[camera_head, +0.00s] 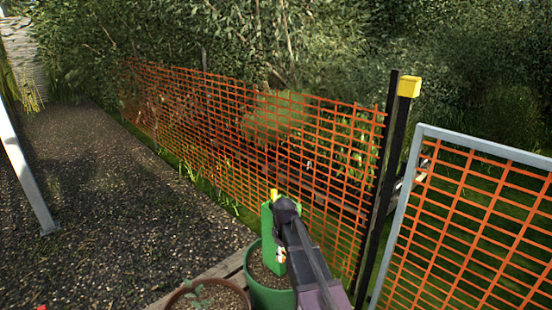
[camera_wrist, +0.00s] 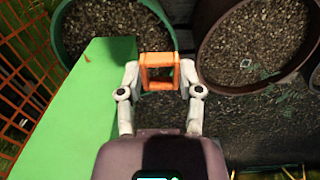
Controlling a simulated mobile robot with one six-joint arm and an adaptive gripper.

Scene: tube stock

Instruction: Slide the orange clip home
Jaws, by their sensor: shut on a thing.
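The orange clip (camera_wrist: 158,59), a small open rectangular frame, is in the wrist view. My gripper (camera_wrist: 160,76) is shut on it, with one pale finger on each side. A green block or panel (camera_wrist: 80,112) with a flat face lies just left of the clip and the left finger; I cannot tell whether the clip touches it. In the head view this green piece (camera_head: 267,240) stands upright with a yellow tip (camera_head: 274,195), and my arm partly covers it. The clip cannot be made out in the head view.
A green pot of soil (camera_head: 268,297) and a brown pot (camera_head: 208,290) stand below, on wooden boards. An orange mesh fence (camera_head: 260,135) runs behind, with a dark yellow-capped post (camera_head: 397,160) and a grey-framed mesh gate (camera_head: 400,220) at right. Gravel lies open at left.

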